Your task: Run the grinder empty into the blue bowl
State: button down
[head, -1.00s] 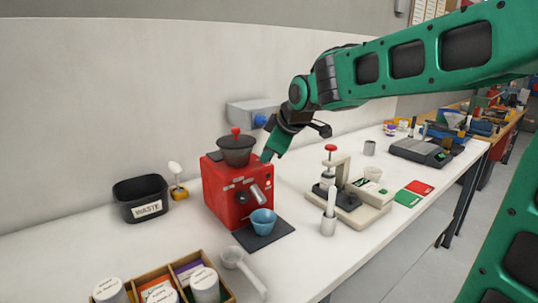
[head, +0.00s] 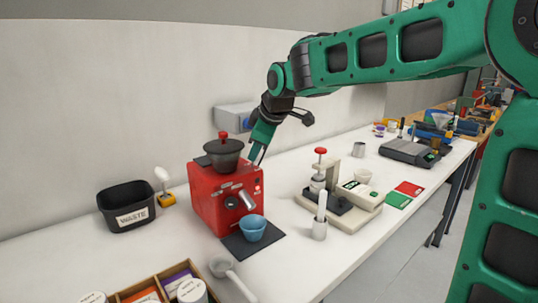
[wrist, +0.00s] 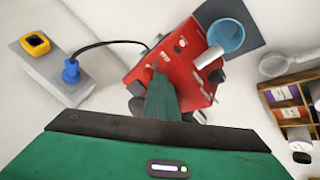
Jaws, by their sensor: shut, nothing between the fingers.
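The red grinder (head: 222,208) stands on the bench with a dark lidded hopper (head: 223,153) on top and a metal spout at its front. The wrist view shows its red body (wrist: 192,62) with small controls on it. The blue bowl (head: 252,229) sits upright under the spout on a dark mat (head: 236,246); it also shows in the wrist view (wrist: 227,37). My gripper (head: 258,157) is shut and empty, pointing down at the grinder's upper right edge. In the wrist view its green fingers (wrist: 161,100) overlap the grinder; I cannot tell whether they touch.
A grey socket box (wrist: 55,70) with a blue plug and dark cable is by the wall. A waste bin (head: 127,207) stands left, a white scoop (head: 230,275) in front, and a press (head: 335,200) right. Bare bench lies between grinder and press.

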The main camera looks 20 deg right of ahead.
jog(key=shift+w+r, duration=0.25)
jog(key=shift+w, duration=0.25)
jog(key=shift+w+a+r, duration=0.15)
jog(key=shift+w+a, duration=0.1)
jog(key=shift+w, duration=0.1)
jog(key=shift+r, duration=0.1)
jog(key=shift+r, duration=0.7)
jog(key=shift+s+r, duration=0.1)
jog(key=shift+r, duration=0.05)
jog(key=v, duration=1)
jog(key=shift+r, duration=0.2)
